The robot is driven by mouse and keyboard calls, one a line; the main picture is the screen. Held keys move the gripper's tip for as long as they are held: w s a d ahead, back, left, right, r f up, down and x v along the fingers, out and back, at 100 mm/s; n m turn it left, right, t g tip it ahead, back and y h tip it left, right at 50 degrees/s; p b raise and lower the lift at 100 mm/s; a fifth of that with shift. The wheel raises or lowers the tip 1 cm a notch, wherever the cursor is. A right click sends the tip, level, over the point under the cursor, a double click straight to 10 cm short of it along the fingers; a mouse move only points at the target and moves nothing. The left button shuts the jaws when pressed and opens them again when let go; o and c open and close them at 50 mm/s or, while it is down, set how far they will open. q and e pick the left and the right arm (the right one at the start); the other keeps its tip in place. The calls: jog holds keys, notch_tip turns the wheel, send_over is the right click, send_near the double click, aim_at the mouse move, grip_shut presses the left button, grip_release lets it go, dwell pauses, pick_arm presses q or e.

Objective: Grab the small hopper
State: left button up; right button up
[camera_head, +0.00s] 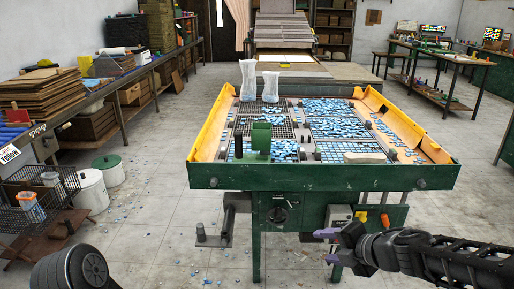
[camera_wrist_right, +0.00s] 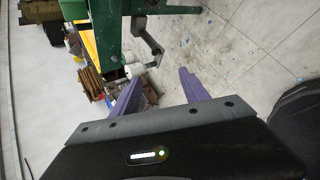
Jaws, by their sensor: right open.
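A small green block-shaped piece (camera_head: 261,137), possibly the small hopper, stands on the gridded top of the green worktable (camera_head: 205,178), left of its middle. Two pale translucent bag-like vessels (camera_head: 247,82) stand at the table's back left; I cannot tell if either is a hopper. My right gripper (camera_head: 329,246) is open and empty, low in front of the table, below its top and apart from these things. Its purple fingers are spread in the right wrist view (camera_wrist_right: 157,92), with floor and a green table leg beyond. My left gripper is not in view.
Yellow side walls (camera_head: 404,126) edge the table, with blue tiles in its trays. A pale block (camera_head: 364,157) lies near the front right. A grey box (camera_head: 338,215) hangs under the front edge. White buckets (camera_head: 91,190) stand at left. The floor ahead is mostly clear.

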jog(key=s+a+f+m+g, duration=0.1)
jog(key=s+a+f+m, duration=0.15)
jog(key=f+m, duration=0.35)
jog(key=s+a+f+m+g, duration=0.1)
jog(key=s+a+f+m, duration=0.15)
jog(key=f, duration=0.55)
jog(key=s+a+f+m+g, duration=0.1)
jog(key=s+a+f+m, duration=0.1)
jog(key=a+f+m, duration=0.4)
jog(key=s+f+m+g+h, duration=0.1)
jog(key=s+f+m+g, duration=0.4)
jog(key=s+f+m, duration=0.8)
jog(key=s+f, duration=0.3)
jog(key=s, duration=0.4)
jog(key=shift+s+d+f+p, duration=0.3)
jog(key=shift+d+f, duration=0.1)
jog(key=shift+c, duration=0.2)
